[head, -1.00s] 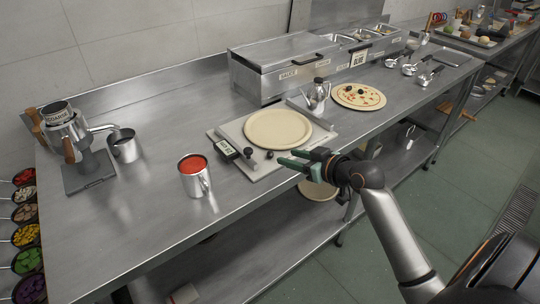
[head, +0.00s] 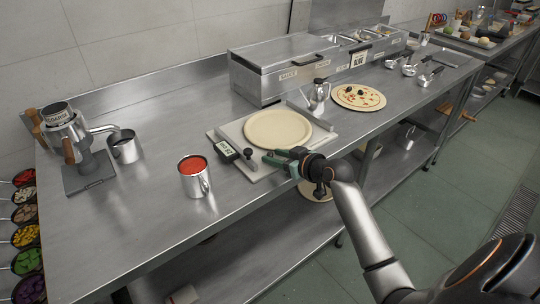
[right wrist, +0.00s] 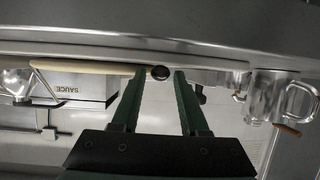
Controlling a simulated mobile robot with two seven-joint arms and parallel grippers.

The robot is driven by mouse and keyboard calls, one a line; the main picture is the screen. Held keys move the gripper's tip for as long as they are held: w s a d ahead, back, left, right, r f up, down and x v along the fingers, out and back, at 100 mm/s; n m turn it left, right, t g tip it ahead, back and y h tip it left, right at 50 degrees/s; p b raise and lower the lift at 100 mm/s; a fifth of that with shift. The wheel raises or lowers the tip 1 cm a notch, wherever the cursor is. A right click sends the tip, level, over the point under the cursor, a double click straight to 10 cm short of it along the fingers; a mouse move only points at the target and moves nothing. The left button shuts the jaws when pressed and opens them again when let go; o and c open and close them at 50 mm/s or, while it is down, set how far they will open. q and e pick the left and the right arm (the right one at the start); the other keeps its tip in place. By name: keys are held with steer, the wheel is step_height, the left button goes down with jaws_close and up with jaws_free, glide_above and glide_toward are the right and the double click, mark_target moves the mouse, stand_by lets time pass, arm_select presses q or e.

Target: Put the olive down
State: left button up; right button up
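A small dark round olive (right wrist: 161,72) shows in the right wrist view between or just beyond the fingertips, with thin gaps on both sides. In the head view I cannot make it out behind the fingers. My right gripper (head: 276,157) has its green fingers apart at the front edge of the grey board; it also shows in the right wrist view (right wrist: 161,80). A plain round dough base (head: 277,129) lies on the board (head: 228,133). A sign marked OLIVE (head: 359,59) stands by the topping bins. My left gripper is not in view.
A dark knob (head: 249,154) and a small display (head: 226,149) are at the board's front left. A mug of red sauce (head: 194,177) stands left of the board. A topped pizza (head: 358,96) and a metal pot (head: 319,94) are behind right.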

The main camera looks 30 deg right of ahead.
jaws_close()
steer(key=shift+r, duration=0.1)
steer(key=shift+r, duration=0.25)
steer(key=r, duration=0.3)
steer(key=shift+s+a+r, duration=0.2)
steer(key=shift+s+a, duration=0.05)
steer(key=shift+s, duration=0.05)
steer(key=s+a+r+p, duration=0.2)
steer(key=s+a+r, duration=0.5)
steer(key=s+r, duration=0.3)
steer(key=w+a+r+m+h+p, duration=0.1)
steer(key=w+a+r, duration=0.1)
steer(key=a+r, duration=0.6)
steer(key=shift+a+r+m+h, duration=0.15)
steer(key=shift+m+h, duration=0.15)
steer(key=shift+h, duration=0.1)
